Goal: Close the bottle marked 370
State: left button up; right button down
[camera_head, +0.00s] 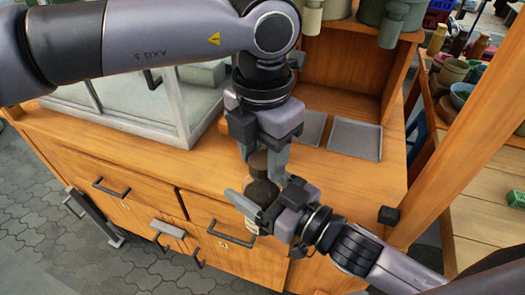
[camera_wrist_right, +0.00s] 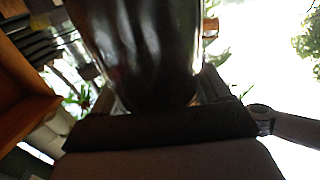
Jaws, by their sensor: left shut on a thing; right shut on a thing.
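A dark brown bottle (camera_head: 262,192) with a pale label low on its side stands upright in front of the cabinet. My right gripper (camera_head: 259,204) is shut around its body from the front right. In the right wrist view, the dark glossy bottle (camera_wrist_right: 140,50) fills the space between the fingers. My left gripper (camera_head: 263,157) points down from above and is shut on a small dark brown cap (camera_head: 258,162). The cap is just above the bottle, roughly in line with it. I cannot tell whether they touch. The bottle's mark is not readable, and its neck is mostly hidden.
The wooden cabinet top (camera_head: 340,181) lies behind the grippers, with grey trays (camera_head: 355,139) on it. A white-framed glass case (camera_head: 150,105) stands at the left. A wooden post (camera_head: 470,130) rises at the right. Drawers with dark handles (camera_head: 111,188) face the front.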

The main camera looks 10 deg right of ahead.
pick_arm(q)
jog(key=o, duration=1.2)
jog(key=shift+o, duration=0.2)
notch_tip(320, 180, up, 12)
